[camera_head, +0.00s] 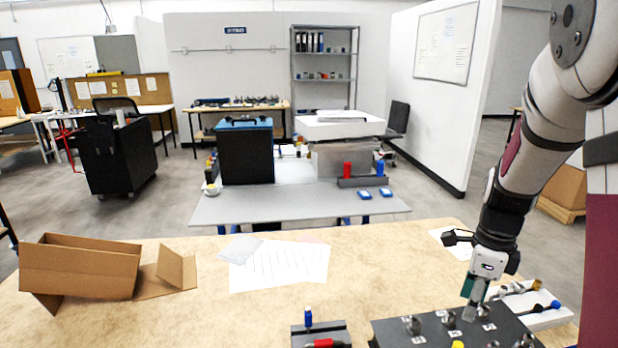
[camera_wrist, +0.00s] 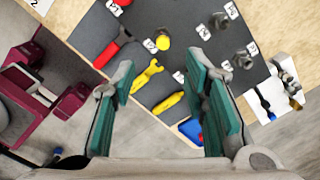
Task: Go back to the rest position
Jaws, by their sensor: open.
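My gripper (camera_head: 472,300) hangs at the right of the head view, above the right end of the wooden table. In the wrist view my gripper (camera_wrist: 165,100) is open, with its two green-padded fingers wide apart and nothing between them in its grasp. Below it lies a dark tool board (camera_wrist: 110,40) with a red-handled tool (camera_wrist: 114,48), a yellow tool (camera_wrist: 147,76), a second yellow-handled tool (camera_wrist: 168,102) and metal fittings (camera_wrist: 245,60). The dark board (camera_head: 450,330) also shows at the bottom of the head view.
A white holder (camera_head: 540,308) with small tools stands right of the board. A small block (camera_head: 322,335) with blue and red tools is left of it. An open cardboard box (camera_head: 80,268) and paper sheets (camera_head: 280,267) lie on the table (camera_head: 200,310). The table's middle is mostly clear.

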